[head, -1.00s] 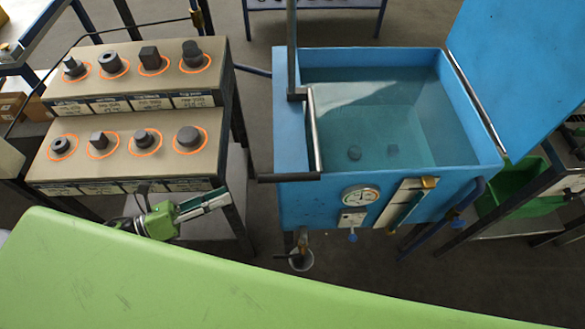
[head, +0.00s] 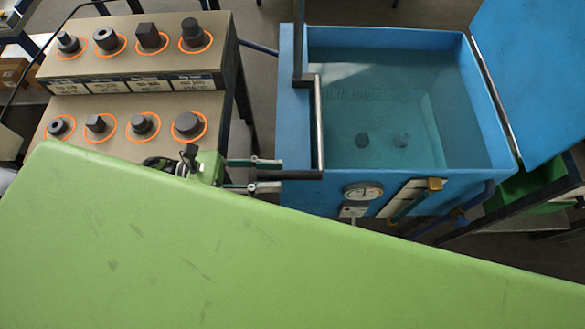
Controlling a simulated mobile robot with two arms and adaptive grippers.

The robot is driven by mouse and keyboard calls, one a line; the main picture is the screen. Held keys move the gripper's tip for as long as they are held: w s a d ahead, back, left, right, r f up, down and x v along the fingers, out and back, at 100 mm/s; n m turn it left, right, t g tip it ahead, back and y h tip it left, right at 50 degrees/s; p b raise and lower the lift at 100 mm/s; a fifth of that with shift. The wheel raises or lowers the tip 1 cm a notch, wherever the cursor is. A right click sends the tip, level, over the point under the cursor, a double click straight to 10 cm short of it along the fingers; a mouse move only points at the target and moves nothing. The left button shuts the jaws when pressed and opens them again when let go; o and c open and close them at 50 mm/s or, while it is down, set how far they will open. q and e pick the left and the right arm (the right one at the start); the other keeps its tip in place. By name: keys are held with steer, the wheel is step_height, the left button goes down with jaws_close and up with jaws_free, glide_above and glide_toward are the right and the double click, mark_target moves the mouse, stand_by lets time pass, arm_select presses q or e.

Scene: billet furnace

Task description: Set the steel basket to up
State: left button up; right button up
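The blue tank (head: 294,130) stands right of centre, full of greenish water. A paler mesh-like square under the water (head: 385,112) seems to be the steel basket, low in the tank, with two small dark round pieces in it. A dark post (head: 299,40) and a steel side bar (head: 319,120) stand at the tank's left side. A dark handle bar (head: 297,175) sticks out left from the side bar's front end. My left gripper (head: 268,175) is open, its two fingers apart above and below the handle's left end in the picture. Contact cannot be told. My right gripper is out of view.
A two-step rack (head: 135,72) with several dark steel pieces in orange rings stands left of the tank. A blue lid panel (head: 535,75) stands open at right. A gauge (head: 362,191) and pipes are on the tank's front.

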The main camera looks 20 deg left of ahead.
mark_target(292, 176)
arm_select(q)
steer(key=p+x, duration=0.1)
steer(key=x, duration=0.3)
steer(key=shift+w+d+r, duration=0.1)
steer(key=shift+d, duration=0.3)
steer(key=shift+w+d, duration=0.1)
steer(key=shift+d, duration=0.1)
jaws_close()
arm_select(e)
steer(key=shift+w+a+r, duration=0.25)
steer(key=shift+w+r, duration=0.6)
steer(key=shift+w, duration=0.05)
